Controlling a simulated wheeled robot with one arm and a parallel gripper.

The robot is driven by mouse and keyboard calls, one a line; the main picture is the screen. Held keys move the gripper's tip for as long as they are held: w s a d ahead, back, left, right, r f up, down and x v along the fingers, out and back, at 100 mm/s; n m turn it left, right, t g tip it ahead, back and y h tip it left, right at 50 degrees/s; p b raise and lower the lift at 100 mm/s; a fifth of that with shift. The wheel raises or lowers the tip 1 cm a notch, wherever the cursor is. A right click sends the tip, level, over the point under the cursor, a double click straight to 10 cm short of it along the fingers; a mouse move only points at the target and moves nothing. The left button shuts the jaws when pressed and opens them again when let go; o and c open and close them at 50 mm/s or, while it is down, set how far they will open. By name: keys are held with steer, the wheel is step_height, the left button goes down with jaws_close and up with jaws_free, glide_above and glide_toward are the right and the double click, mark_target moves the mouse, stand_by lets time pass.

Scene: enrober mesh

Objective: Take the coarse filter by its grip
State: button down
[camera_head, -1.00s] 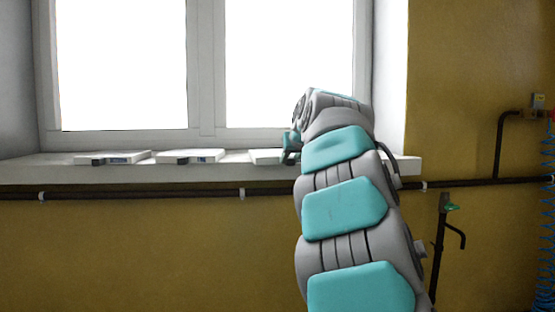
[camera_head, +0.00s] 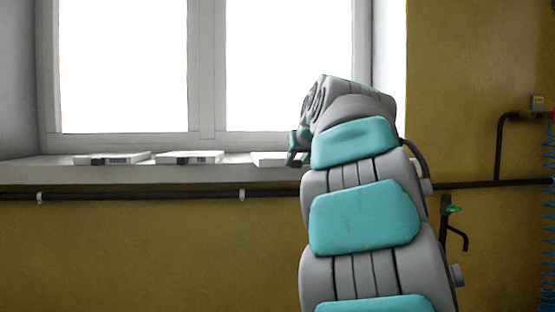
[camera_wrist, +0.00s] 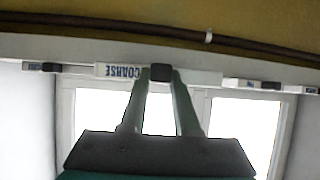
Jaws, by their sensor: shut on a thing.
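The coarse filter (camera_wrist: 120,71) is a flat white slab with "COARSE" printed upside down in the wrist view. It has a dark block-shaped grip (camera_wrist: 160,72) at its front edge. My gripper (camera_wrist: 161,77) is shut on this grip, one finger on each side. In the head view my gripper (camera_head: 298,150) is at the sill's front edge, by the right-hand white slab (camera_head: 272,159), which it partly hides. I cannot tell whether the filter still rests on the sill.
Two similar slabs (camera_head: 112,158) (camera_head: 190,157) lie left on the window sill (camera_head: 40,172); another (camera_wrist: 42,66) shows at the left of the wrist view. A dark pipe (camera_head: 140,196) runs below the sill. A valve (camera_head: 452,209) is on the right.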

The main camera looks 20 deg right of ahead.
steer(key=s+a, duration=0.2)
steer(key=s, duration=0.7)
steer(key=shift+s, duration=0.25)
stand_by(0.8)
stand_by(0.4)
